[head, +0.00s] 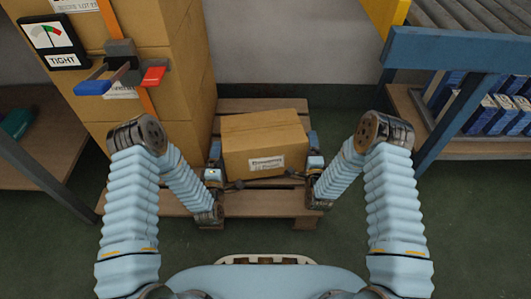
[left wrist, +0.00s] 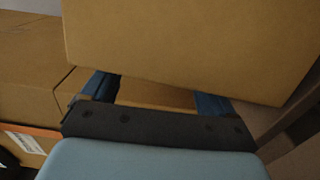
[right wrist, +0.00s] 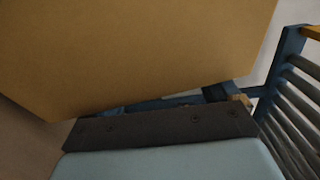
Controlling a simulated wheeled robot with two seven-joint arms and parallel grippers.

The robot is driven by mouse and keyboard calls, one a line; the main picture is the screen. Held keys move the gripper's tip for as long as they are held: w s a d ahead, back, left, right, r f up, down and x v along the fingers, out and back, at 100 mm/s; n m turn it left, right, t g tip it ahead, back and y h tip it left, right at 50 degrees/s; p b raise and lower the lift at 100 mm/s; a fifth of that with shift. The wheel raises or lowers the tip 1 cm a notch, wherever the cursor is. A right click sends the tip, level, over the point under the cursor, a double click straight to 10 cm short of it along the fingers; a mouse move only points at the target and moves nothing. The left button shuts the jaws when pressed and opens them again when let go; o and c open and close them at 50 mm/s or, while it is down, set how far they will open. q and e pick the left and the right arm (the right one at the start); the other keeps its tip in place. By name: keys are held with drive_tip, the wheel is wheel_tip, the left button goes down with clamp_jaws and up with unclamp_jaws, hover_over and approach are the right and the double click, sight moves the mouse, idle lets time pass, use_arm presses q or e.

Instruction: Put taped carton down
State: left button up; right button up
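The brown carton (head: 262,145) with a white label on its front is between my two grippers, over the wooden pallet (head: 258,204). It sits slightly turned; whether its underside touches the pallet is hidden. My left gripper (head: 214,160) is at its left side and my right gripper (head: 314,150) at its right side. In the left wrist view the carton (left wrist: 190,45) fills the top, and the left fingers stand apart beneath it. In the right wrist view the carton (right wrist: 130,50) covers much of the right fingers, so their spread is unclear.
A tall stack of cartons (head: 185,75) with an orange strap stands close on the left, carrying a gauge marked TIGHT (head: 55,42) and a strapping tool (head: 120,75). A blue-framed roller conveyor (head: 445,48) is at the right. The pallet's front boards are bare.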

use_arm(q)
drive_tip(key=s, duration=0.7)
drive_tip(key=shift+s+d, duration=0.15)
use_arm(e)
drive_tip(key=s, duration=1.2)
drive_tip(key=shift+d, duration=0.1)
